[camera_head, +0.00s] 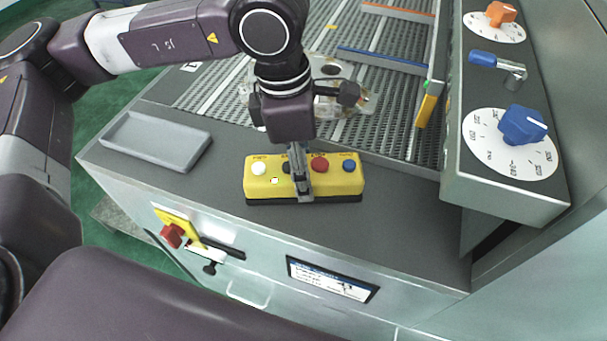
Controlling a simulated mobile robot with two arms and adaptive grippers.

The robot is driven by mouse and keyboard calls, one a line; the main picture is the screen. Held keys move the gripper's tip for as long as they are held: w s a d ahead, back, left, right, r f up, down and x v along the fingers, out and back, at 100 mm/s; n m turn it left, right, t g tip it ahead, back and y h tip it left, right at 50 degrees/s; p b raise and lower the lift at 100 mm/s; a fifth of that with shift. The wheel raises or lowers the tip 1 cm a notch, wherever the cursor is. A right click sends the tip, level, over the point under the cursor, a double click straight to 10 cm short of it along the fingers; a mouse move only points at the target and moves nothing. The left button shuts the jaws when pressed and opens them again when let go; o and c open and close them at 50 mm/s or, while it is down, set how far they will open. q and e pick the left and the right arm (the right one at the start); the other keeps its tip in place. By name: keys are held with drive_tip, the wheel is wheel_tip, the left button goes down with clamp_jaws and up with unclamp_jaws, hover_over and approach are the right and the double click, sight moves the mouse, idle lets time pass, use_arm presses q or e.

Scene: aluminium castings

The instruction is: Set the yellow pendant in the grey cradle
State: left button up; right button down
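The yellow pendant (333,184) is a long box with a dark base and a row of white, black, red and blue buttons. It lies on the dark grey ledge at the centre of the head view. The grey cradle (157,141) is a shallow, empty rectangular tray on the same ledge to the left. My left gripper (301,180) points down over the pendant's middle, with one finger against or just before its near side. The other finger is hidden, so its grip is unclear. My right gripper is out of view.
Behind the pendant is a slatted metal bed (398,110) with a pale casting (333,95) partly hidden by my wrist. A control panel with a blue knob (524,125) rises at right. The ledge between cradle and pendant is clear. A red switch (172,235) sits on the front face.

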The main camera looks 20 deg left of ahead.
use_arm(q)
drive_tip(key=c, duration=1.1)
drive_tip(key=shift+w+r, duration=0.1)
drive_tip(key=shift+r, duration=0.45)
wheel_tip(320, 180, up, 19)
drive_tip(key=b, duration=0.2)
